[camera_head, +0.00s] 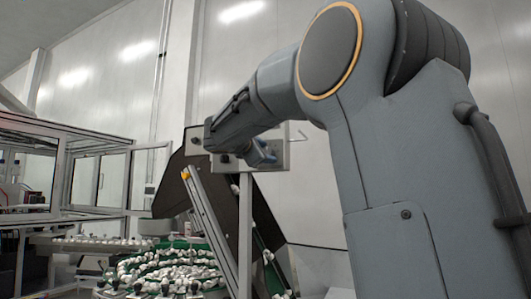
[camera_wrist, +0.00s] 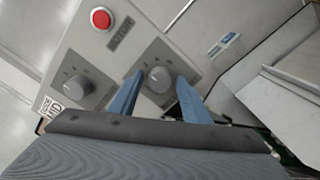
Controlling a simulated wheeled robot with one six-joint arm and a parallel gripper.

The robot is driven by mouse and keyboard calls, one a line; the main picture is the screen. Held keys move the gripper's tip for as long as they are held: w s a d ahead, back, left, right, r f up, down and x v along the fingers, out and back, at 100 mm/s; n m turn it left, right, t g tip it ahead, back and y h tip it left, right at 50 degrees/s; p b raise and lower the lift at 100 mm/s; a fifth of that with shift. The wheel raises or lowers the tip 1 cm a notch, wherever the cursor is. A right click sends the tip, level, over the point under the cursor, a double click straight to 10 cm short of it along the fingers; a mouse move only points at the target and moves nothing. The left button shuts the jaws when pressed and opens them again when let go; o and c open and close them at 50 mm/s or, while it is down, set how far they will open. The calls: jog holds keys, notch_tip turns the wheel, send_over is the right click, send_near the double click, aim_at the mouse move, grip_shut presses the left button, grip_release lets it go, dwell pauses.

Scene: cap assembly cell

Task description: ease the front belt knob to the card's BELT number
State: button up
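In the wrist view a grey control panel (camera_wrist: 110,62) carries two round knobs with dial marks. One knob (camera_wrist: 158,80) lies between the tips of my gripper (camera_wrist: 160,77), whose two blue fingers stand apart on either side of it. I cannot tell whether they touch it. The other knob (camera_wrist: 77,86) is to the left, clear of the fingers. I cannot read the knob labels or the pointer settings. A white card (camera_wrist: 50,107) with dark print, partly legible as "MID", shows at the panel's lower left edge. In the head view my gripper (camera_head: 262,153) is at the panel (camera_head: 301,155).
A red button (camera_wrist: 101,18) sits on the panel above the knobs, beside a dark label plate (camera_wrist: 121,33). In the head view a green conveyor area with many white caps (camera_head: 168,268) lies below, and an inclined rail (camera_head: 208,225) rises towards the panel.

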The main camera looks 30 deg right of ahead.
dwell(0.3)
jog(key=b+v, duration=0.2)
jog(key=v, duration=0.5)
jog(key=shift+s+a+b, duration=0.25)
jog(key=shift+a+b, duration=0.05)
jog(key=s+a+f+m+g+y, duration=0.2)
jog(key=f+y, duration=0.2)
jog(key=f, duration=1.4)
jog(key=s+a+f+m+g+y, duration=0.1)
jog(key=s+a+f+g+y, duration=0.15)
jog(key=f, duration=1.55)
jog(key=s+a+f+m+g+y, duration=0.2)
jog(key=s+a+f+m, duration=0.1)
jog(key=s+f, duration=0.4)
jog(key=s+a+f+m+g+y, duration=0.2)
jog(key=s+f, duration=0.6)
jog(key=f, duration=0.4)
jog(key=s+a+f+m+g+y, duration=0.2)
jog(key=s+a+f+m+y, duration=0.1)
jog(key=s+f+m, duration=0.3)
notch_tip(320, 180, down, 4)
jog(key=shift+s+a+r+y, duration=0.3)
jog(key=shift+s+a, duration=0.45)
jog(key=shift+s, duration=0.45)
